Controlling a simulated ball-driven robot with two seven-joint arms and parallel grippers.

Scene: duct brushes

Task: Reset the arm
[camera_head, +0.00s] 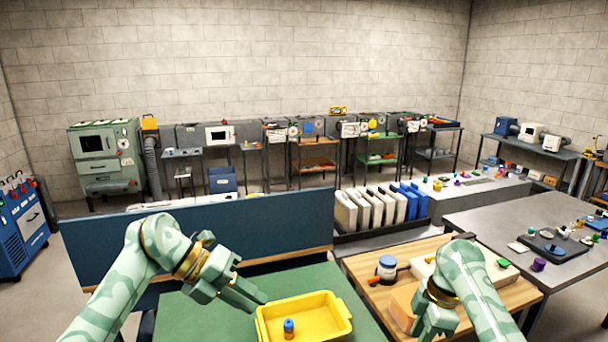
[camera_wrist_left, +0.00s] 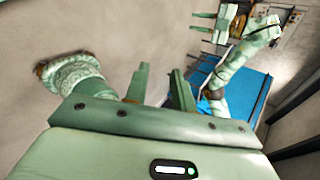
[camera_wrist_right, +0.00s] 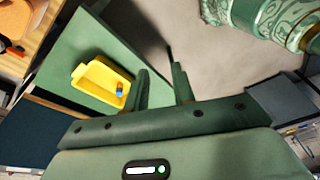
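My left gripper (camera_head: 250,277) is pale green and hangs over the green table top, just left of the yellow tray. In the left wrist view its two fingers (camera_wrist_left: 160,75) stand apart with nothing between them. My right gripper (camera_head: 428,322) points down in front of the wooden board at the lower right, partly cut off by the frame edge. In the right wrist view its fingers (camera_wrist_right: 160,75) are apart and empty. Both of my arms are bent in front of me.
A yellow tray (camera_head: 338,325) on the green table (camera_head: 195,318) holds a small blue and orange item (camera_head: 289,328). A wooden board (camera_head: 365,268) carries a blue-topped jar (camera_head: 387,268). A dark blue panel (camera_head: 200,235) stands behind the table.

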